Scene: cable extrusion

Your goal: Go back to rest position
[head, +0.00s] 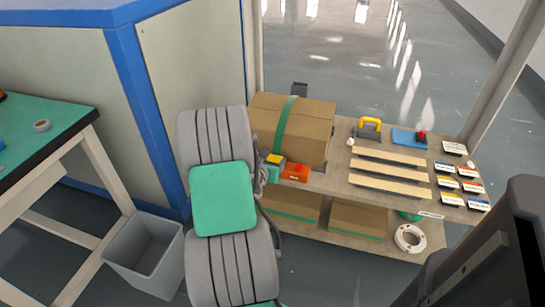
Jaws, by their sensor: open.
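My gripper does not show in the head view, so I cannot see its fingers or anything between them. The task names no object. A wooden shelf unit (345,194) stands at centre right. A red block (295,172) lies by the box.
A grey bin (147,250) is on the floor below. A blue-framed partition (150,110) stands behind. Lower boxes (357,218) and a white ring (410,238) sit on the bottom shelf. Open floor (345,50) lies beyond.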

